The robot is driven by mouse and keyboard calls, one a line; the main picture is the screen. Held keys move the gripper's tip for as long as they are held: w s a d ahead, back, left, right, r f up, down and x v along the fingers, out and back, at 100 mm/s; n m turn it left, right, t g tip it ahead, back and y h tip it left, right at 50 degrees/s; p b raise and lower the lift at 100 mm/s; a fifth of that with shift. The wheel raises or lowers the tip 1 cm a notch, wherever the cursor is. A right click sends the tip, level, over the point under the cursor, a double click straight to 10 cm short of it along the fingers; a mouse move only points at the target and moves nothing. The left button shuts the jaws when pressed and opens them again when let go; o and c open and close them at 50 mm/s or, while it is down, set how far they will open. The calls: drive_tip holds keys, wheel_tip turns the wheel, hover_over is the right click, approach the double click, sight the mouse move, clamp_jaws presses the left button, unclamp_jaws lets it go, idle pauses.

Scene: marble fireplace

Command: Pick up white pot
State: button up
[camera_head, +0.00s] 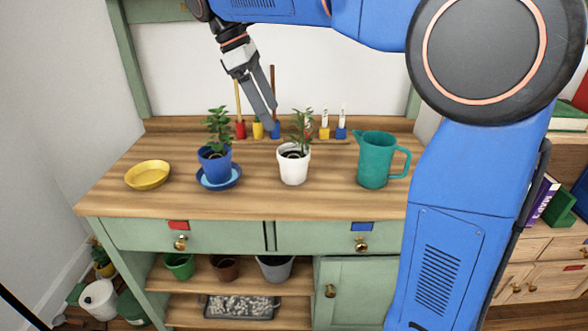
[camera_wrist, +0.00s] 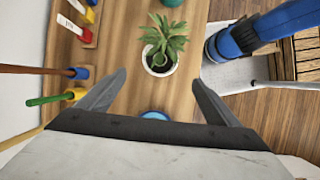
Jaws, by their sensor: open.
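The white pot (camera_head: 293,169) stands upright on the wooden tabletop and holds dark soil and a small green plant. In the wrist view the white pot (camera_wrist: 149,68) shows from above, its rim mostly under the leaves. My gripper (camera_head: 268,114) is open and empty, above the table, behind and to the left of the pot in the head view. In the wrist view the spread fingers (camera_wrist: 158,78) lie on either side of the pot's line, apart from it.
A blue pot (camera_head: 214,166) with a plant stands on a blue saucer left of the white pot. A yellow dish (camera_head: 148,175) is farther left. A teal pitcher (camera_head: 374,160) stands to the right. Small tools with coloured blocks line the back ledge (camera_head: 170,123).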

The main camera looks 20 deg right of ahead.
sight(294, 147)
drive_tip(key=x, duration=1.5)
drive_tip(key=shift+d+f, duration=0.25)
drive_tip(key=shift+f, duration=0.05)
drive_tip(key=shift+c, duration=0.5)
drive_tip(key=c, duration=1.3)
